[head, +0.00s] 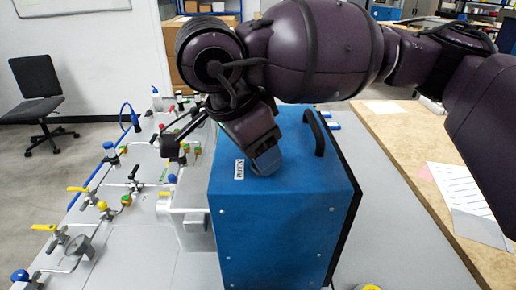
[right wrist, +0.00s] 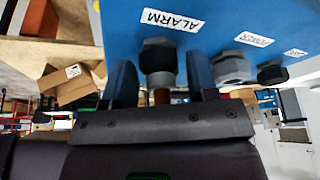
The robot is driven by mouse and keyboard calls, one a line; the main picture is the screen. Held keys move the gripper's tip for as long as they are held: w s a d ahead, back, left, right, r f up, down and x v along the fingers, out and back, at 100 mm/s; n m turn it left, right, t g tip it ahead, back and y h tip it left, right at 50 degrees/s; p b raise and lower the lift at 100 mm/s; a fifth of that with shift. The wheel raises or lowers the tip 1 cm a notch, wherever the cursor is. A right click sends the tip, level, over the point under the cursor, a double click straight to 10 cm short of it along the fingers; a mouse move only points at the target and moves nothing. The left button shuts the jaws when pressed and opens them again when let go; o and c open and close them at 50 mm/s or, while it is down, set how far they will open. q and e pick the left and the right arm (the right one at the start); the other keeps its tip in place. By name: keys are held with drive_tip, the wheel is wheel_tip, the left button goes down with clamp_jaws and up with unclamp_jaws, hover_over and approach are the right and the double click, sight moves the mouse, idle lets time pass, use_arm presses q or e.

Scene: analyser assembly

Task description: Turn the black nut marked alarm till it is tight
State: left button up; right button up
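The black alarm nut (right wrist: 158,56) sits on a blue panel beside a white label reading ALARM (right wrist: 172,20) in the right wrist view. A grey fitting and a copper-coloured end stick out of it towards my palm. My right gripper (right wrist: 163,80) is open, with one finger on each side of the nut and fitting. A gap shows on the right side; contact on the left is unclear. In the head view my right gripper (head: 265,158) is at the blue box (head: 270,225) and hides the nut. My left gripper is not in view.
A grey nut (right wrist: 231,68) and another dark nut (right wrist: 271,73), each with a label, stand close beside my right finger. In the head view, a pipe panel with several coloured valves (head: 80,190) lies left of the box. A black handle (head: 314,132) rises from the box.

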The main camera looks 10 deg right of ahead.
drive_tip(key=shift+o, duration=0.7)
drive_tip(key=shift+a+r, duration=0.1)
drive_tip(key=shift+r, duration=0.05)
drive_tip(key=p+v, duration=0.1)
drive_tip(key=v, duration=0.9)
drive_tip(key=shift+r, duration=0.15)
drive_tip(key=shift+a, duration=0.1)
drive_tip(key=shift+s, duration=0.15)
